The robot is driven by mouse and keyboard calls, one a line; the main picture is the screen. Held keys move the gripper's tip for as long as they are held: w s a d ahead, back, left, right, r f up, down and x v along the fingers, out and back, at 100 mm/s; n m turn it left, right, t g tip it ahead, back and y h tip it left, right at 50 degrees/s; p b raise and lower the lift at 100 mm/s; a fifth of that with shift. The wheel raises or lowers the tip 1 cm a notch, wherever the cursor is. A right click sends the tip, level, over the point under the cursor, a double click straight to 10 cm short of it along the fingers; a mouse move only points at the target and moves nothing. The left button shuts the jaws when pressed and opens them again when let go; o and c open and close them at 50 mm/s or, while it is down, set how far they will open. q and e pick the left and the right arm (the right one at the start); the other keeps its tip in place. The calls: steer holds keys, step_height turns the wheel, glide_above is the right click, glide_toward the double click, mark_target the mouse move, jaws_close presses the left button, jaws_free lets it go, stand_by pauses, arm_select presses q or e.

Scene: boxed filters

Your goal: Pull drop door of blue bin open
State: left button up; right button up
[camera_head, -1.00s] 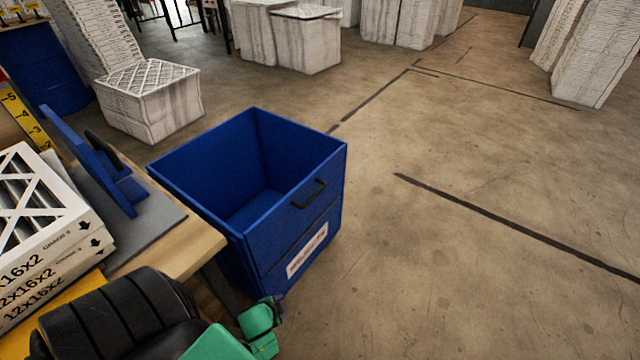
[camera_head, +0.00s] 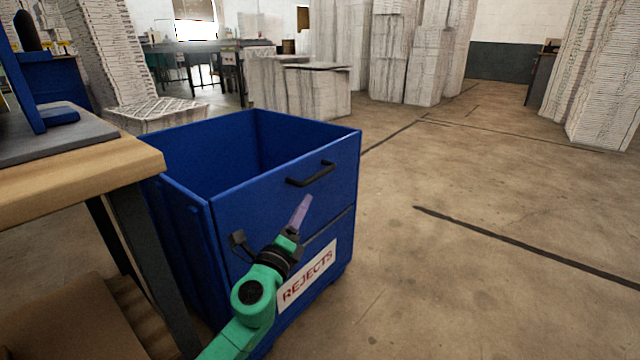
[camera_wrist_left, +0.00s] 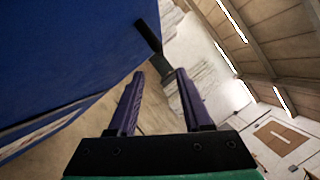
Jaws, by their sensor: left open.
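The blue bin (camera_head: 290,215) stands on the floor right of the workbench, open at the top, with a "REJECTS" label (camera_head: 307,275) low on its front. Its drop door (camera_head: 255,208) is upright and closed, with a black bar handle (camera_head: 311,174) near the top edge. My left gripper (camera_head: 302,210) is in front of the door, just below the handle, pointing up toward it. In the left wrist view, its two fingers (camera_wrist_left: 158,80) are apart with nothing between them. A dark bar (camera_wrist_left: 148,37), apparently the handle, juts from the blue panel beyond the fingertips. My right gripper is out of view.
A wooden workbench (camera_head: 85,170) with a dark leg stands close at the bin's left. A cardboard box (camera_head: 75,320) is under it. Stacks of filters (camera_head: 300,90) stand behind. The floor (camera_head: 480,270) to the right is clear.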

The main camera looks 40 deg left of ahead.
arm_select(q)
glide_toward(319, 173)
steer(key=w, duration=0.2)
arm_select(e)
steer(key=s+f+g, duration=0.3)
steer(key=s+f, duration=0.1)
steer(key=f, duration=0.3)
arm_select(q)
steer(key=x, duration=0.6)
steer(key=shift+a+f, duration=0.2)
steer(key=shift+a, duration=0.25)
steer(key=shift+x, duration=0.9)
steer(key=shift+w+a, duration=0.1)
steer(key=shift+w, duration=0.1)
jaws_close()
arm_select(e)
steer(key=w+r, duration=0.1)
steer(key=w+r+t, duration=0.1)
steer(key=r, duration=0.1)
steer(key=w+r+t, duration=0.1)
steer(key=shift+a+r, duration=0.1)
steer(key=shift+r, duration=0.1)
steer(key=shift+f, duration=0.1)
